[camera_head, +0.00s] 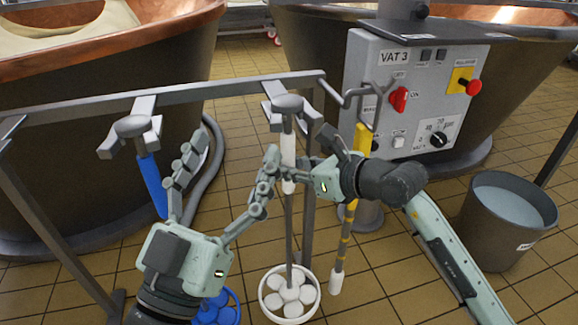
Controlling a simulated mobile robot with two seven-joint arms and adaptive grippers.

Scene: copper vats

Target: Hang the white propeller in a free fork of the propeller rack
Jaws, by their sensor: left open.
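The white propeller (289,145) stands upright at the middle fork (275,88) of the propeller rack (220,88). Its grey knob is level with the prongs, and its round white head (290,294) is low near the floor. I cannot tell whether the knob rests on the prongs. The blue propeller (150,182) is at the left fork. My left gripper (228,165) is open and empty, left of the white handle. My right gripper (302,152) is at the white handle from the right. One finger crosses near the handle; whether it grips is unclear.
A yellow striped rod (352,200) with a white end hangs right of the white propeller. The VAT 3 control panel (420,90) is behind it. Copper vats (95,120) stand behind the rack. A grey bucket (507,225) stands at right.

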